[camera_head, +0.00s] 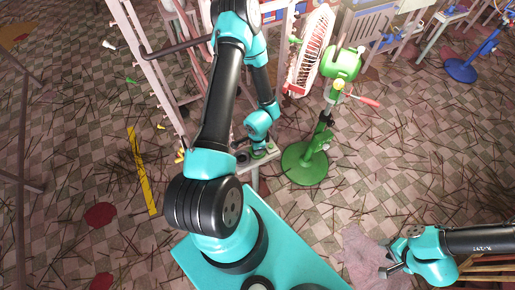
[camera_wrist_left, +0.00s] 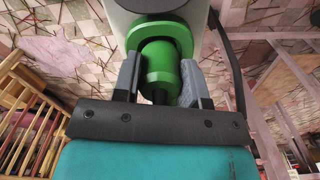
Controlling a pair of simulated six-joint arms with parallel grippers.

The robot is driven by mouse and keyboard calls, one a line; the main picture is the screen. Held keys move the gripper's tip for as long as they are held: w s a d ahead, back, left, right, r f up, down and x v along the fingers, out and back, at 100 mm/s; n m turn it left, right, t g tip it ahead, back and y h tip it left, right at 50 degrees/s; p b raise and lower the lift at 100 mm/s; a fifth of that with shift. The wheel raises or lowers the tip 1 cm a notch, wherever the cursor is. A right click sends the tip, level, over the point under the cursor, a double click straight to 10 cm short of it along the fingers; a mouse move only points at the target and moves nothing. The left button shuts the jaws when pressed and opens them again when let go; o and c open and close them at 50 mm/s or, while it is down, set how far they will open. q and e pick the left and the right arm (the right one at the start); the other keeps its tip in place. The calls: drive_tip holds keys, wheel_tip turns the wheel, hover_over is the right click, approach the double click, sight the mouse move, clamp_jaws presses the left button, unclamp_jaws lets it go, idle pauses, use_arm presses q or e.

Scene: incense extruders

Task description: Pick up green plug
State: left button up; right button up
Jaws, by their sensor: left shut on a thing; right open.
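The green plug (camera_wrist_left: 160,62) sits between the two grey fingers of my left gripper (camera_wrist_left: 161,70) in the left wrist view, which are shut on its sides. Its upper end meets a green collar (camera_wrist_left: 160,30) on a grey body; I cannot tell whether they are apart. In the head view, my left gripper (camera_head: 257,146) is small and partly hidden, beside a stand with green parts near the frame's middle. My right gripper (camera_head: 388,270) is open and empty at the lower right, away from the plug.
A green machine (camera_head: 342,63) on a round green-based stand (camera_head: 305,164) is to the right of my left gripper. A red-and-white slatted panel (camera_head: 312,48) and pale frames stand behind. A pink cloth (camera_head: 366,254) lies by my right gripper. Thin sticks litter the floor.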

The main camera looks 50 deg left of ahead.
use_arm(q)
drive_tip(key=shift+c, duration=0.3)
wheel_tip(320, 180, up, 10)
idle(0.7)
idle(0.5)
